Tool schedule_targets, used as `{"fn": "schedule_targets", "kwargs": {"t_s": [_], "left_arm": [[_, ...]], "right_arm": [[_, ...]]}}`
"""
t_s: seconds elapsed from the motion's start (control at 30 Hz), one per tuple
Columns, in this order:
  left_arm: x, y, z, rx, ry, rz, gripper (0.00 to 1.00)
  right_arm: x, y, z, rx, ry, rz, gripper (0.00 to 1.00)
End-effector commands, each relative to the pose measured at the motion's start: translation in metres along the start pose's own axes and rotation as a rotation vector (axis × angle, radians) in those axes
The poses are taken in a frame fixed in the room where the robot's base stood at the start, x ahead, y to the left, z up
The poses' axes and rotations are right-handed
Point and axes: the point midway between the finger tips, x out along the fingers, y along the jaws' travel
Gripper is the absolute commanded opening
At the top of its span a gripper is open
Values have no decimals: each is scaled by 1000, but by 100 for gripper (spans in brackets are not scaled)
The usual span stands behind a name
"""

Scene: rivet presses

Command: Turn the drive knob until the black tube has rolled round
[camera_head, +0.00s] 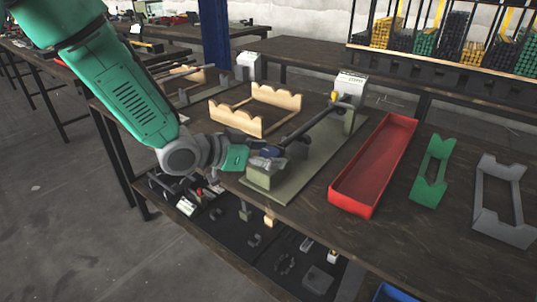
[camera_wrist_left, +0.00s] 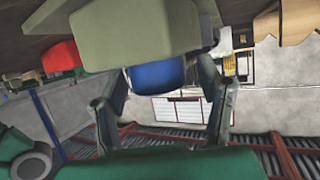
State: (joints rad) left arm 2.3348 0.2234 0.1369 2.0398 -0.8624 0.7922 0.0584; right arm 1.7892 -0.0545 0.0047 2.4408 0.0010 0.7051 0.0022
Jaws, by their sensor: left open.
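The black tube (camera_head: 312,121) lies along a green-grey rivet press fixture (camera_head: 300,172), between a near block and a taller grey unit at the far end. The blue drive knob (camera_head: 266,151) is at the near end, partly covered by my left gripper (camera_head: 268,160). In the left wrist view the knob (camera_wrist_left: 158,75) sits between my two open fingers, below the pale green block (camera_wrist_left: 135,32). The fingers are to either side of it; whether they touch it I cannot tell. My right gripper is not in view.
A long red tray (camera_head: 345,197) stands right of the fixture, then a green holder (camera_head: 430,172) and a grey holder (camera_head: 485,222). A wooden notched rack (camera_head: 236,120) stands to the left. A lower shelf (camera_head: 225,228) holds small parts. Bins of rods (camera_head: 455,38) stand behind.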

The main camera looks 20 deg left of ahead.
Motion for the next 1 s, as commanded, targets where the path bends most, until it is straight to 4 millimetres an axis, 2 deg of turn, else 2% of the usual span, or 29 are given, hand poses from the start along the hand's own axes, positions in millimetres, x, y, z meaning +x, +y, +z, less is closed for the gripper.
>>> {"fn": "schedule_targets", "kwargs": {"t_s": [0.03,0.07,0.1,0.2,0.63,1.0], "left_arm": [[0,0,0,0,0,0,61],[0,0,0,0,0,0,54],[0,0,0,0,0,0,40],[0,0,0,0,0,0,10],[0,1,1,-24,-3,-61,10],[0,3,0,-126,-4,-317,10]], "right_arm": [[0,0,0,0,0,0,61],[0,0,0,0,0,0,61],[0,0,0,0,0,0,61],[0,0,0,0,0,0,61],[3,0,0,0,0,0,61],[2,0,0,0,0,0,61]]}}
